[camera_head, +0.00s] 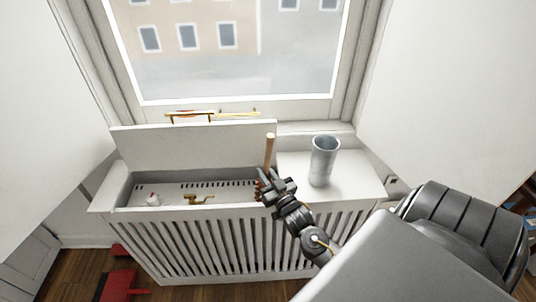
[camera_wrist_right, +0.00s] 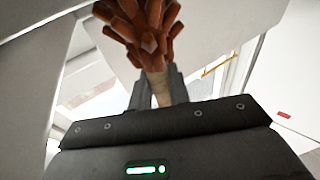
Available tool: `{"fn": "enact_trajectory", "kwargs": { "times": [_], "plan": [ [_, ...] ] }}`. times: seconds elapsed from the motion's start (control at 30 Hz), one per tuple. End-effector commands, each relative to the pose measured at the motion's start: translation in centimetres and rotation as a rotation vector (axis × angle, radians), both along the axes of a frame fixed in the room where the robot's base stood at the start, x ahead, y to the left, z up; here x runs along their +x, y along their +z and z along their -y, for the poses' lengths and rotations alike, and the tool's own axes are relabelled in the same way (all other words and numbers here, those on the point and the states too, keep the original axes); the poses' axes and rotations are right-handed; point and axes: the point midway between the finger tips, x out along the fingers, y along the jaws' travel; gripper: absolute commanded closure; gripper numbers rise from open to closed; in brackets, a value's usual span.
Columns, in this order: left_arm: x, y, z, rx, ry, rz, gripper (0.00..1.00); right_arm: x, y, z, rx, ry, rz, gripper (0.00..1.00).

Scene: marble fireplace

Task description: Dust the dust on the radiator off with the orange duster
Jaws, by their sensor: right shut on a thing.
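My right gripper (camera_head: 272,184) is shut on the orange duster (camera_head: 270,152). The duster's pale wooden handle points up, and its orange-brown bristles show just beside the fingers. In the right wrist view the duster's bristles (camera_wrist_right: 143,28) are large and close, above the handle between the fingers. The white radiator (camera_head: 225,243) stands under the window with a slatted front. Its top left part is open, with a raised panel behind a recess. The gripper is at the right end of this recess; I cannot tell whether the bristles touch anything. I cannot make out any dust. My left gripper is not in view.
A grey metal cup (camera_head: 324,160) stands on the radiator's flat right part. A brass fitting (camera_head: 198,199) and a small white knob (camera_head: 153,199) are in the recess. A thin golden item (camera_head: 212,116) lies on the sill behind. A red object (camera_head: 120,284) is on the floor.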

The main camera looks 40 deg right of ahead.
Motion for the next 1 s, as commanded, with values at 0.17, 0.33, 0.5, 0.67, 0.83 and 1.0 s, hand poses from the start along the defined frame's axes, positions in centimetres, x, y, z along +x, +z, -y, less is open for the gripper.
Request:
{"fn": "enact_trajectory", "kwargs": {
  "times": [0.17, 0.33, 0.5, 0.67, 0.83, 1.0],
  "plan": [
    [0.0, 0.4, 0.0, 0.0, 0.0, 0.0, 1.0, 0.9, 0.0, -1.2, 0.002, 0.001, -0.002, 1.0],
    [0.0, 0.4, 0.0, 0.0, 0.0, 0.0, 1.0, 1.2, 0.0, -1.7, 0.002, 0.001, -0.002, 1.0],
    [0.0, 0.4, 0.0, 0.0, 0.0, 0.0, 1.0, 1.4, 0.0, -1.9, 0.002, 0.001, -0.002, 1.0],
    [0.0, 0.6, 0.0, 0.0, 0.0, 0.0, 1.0, 1.9, 0.0, -2.6, 0.002, 0.001, -0.002, 1.0],
    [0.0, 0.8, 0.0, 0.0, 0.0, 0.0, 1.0, 2.8, 0.0, -3.7, 0.003, 0.0, -0.001, 1.0],
    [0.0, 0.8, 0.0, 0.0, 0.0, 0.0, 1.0, 3.1, 0.0, -4.1, 0.0, 0.001, -0.002, 1.0]
  ]
}}
